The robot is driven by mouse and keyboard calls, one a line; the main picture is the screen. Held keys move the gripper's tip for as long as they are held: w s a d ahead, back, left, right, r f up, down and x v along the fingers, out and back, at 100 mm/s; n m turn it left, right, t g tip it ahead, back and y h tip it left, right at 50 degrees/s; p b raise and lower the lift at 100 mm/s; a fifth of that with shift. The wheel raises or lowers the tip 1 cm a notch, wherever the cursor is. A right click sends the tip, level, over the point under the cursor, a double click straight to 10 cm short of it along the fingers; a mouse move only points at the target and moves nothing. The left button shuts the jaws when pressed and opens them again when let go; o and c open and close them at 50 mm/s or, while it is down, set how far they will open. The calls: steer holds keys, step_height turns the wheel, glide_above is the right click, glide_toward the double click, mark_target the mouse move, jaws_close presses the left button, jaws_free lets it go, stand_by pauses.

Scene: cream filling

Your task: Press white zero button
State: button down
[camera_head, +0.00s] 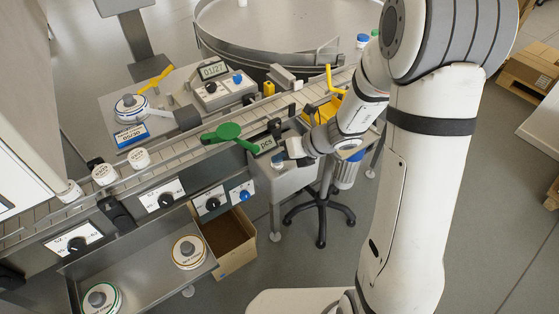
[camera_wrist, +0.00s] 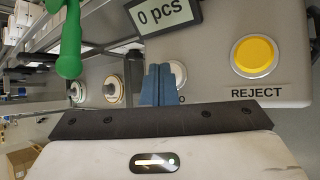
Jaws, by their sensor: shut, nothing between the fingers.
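The white zero button (camera_wrist: 179,72) shows in the wrist view on the grey counter box, mostly hidden behind my gripper's blue fingers. Only the end of its label, an "O", shows beside the fingers. My gripper (camera_wrist: 158,72) is shut and empty, its fingertips overlapping the button's left side in the picture; I cannot tell whether they touch it. In the head view my gripper (camera_head: 279,158) is at the box (camera_head: 290,182), just below the display (camera_head: 264,145). The display in the wrist view (camera_wrist: 165,14) reads "0 pcs".
A yellow REJECT button (camera_wrist: 254,56) sits right of the fingers on the same box. A green paddle (camera_head: 226,132) reaches over the conveyor (camera_head: 175,165) beside the display. A metal tray (camera_head: 140,268) with round lidded tins and an open cardboard box (camera_head: 229,242) lie at lower left.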

mark_target(281, 166)
steer(key=shift+r+p, duration=0.7)
steer(key=shift+r, duration=0.15)
step_height(281, 166, up, 5)
steer(key=p, duration=0.4)
steer(key=shift+p, duration=0.35)
